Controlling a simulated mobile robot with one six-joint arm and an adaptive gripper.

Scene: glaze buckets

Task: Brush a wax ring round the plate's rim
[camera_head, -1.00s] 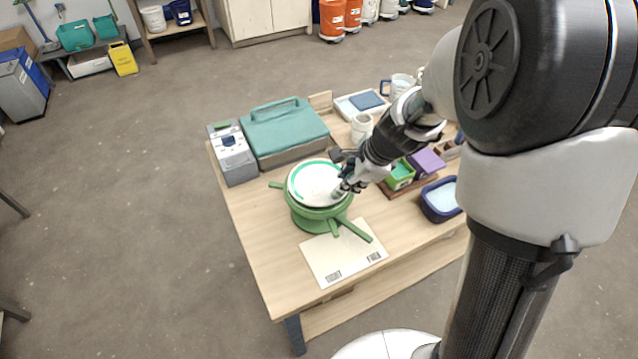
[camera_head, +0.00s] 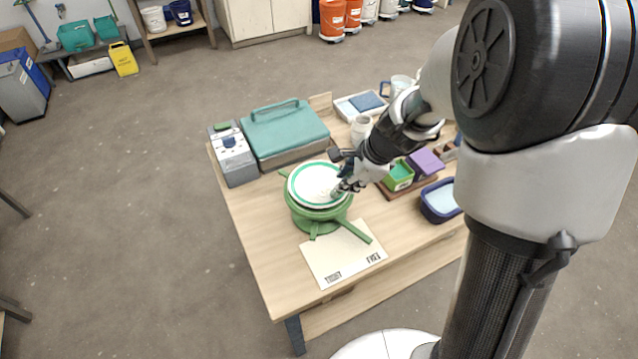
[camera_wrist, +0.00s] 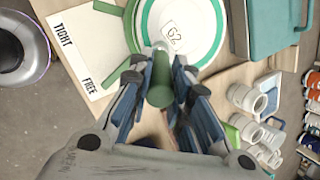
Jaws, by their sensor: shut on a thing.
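The white plate (camera_head: 316,184) lies face up on a green turntable (camera_head: 299,217) on the table. A green ring band (camera_head: 319,165) runs along its rim in the head view; the stretch under my gripper is hidden. In the wrist view the plate (camera_wrist: 195,40) bears a "62" label and the green band (camera_wrist: 146,20). My gripper (camera_head: 346,186), also in the wrist view (camera_wrist: 160,80), is shut on a green-handled brush (camera_wrist: 160,92). The brush's grey end is at the plate's near rim; I cannot tell whether it touches.
A card (camera_head: 340,262) marked TIGHT and FREE lies before the turntable, under a green lever (camera_head: 356,231). A teal-lidded case (camera_head: 285,130) and grey box (camera_head: 232,155) stand behind. Green and purple blocks (camera_head: 426,162) and a blue tub (camera_head: 439,201) are at right.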

